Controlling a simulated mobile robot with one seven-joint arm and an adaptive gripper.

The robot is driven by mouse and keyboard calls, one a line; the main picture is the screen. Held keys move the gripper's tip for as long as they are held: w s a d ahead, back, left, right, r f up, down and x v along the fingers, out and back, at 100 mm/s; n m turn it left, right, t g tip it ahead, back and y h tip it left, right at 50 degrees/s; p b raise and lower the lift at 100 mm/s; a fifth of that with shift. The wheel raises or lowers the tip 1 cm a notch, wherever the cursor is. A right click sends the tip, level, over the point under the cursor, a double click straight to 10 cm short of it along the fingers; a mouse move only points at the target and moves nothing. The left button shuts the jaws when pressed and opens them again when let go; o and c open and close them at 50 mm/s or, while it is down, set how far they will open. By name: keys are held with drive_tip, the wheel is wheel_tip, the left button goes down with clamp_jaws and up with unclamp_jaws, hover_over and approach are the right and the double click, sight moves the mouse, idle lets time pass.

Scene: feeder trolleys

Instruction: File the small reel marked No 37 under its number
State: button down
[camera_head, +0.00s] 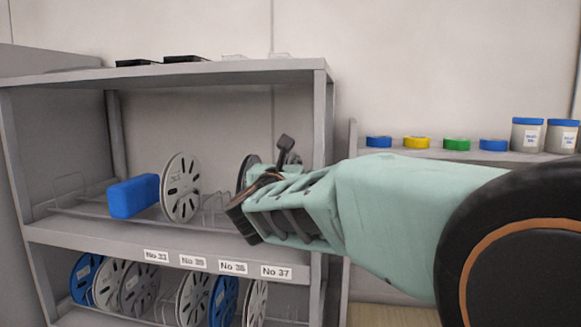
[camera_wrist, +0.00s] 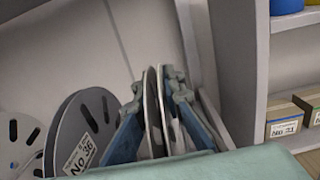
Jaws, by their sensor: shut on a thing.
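My gripper (camera_head: 268,185) reaches in from the right at the rack's upper shelf, above the label No 37 (camera_head: 277,272). In the wrist view its fingers (camera_wrist: 156,88) are shut on a thin light reel (camera_wrist: 161,115), seen edge-on and standing upright. The held reel's own label is not readable, and in the head view the gripper mostly hides it. A reel marked No 36 (camera_wrist: 88,125) stands just left of it, apart from the fingers. The shelf's front edge (camera_head: 120,245) carries several number labels. I cannot tell whether the held reel touches the shelf.
The lower shelf holds several reels. Tape rolls and jars (camera_head: 527,135) stand on a right-hand shelf.

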idle(0.3)
drive_tip(key=c, duration=2)
unclamp_jaws()
drive_tip(key=shift+o, duration=0.2)
drive_tip(key=shift+s, duration=0.1)
drive_tip(key=shift+b+v, duration=1.35)
drive_tip(key=shift+v, duration=1.45)
drive_tip(key=shift+b+v, duration=0.35)
drive_tip(key=shift+v, duration=0.85)
drive_tip(key=shift+d+r, duration=0.1)
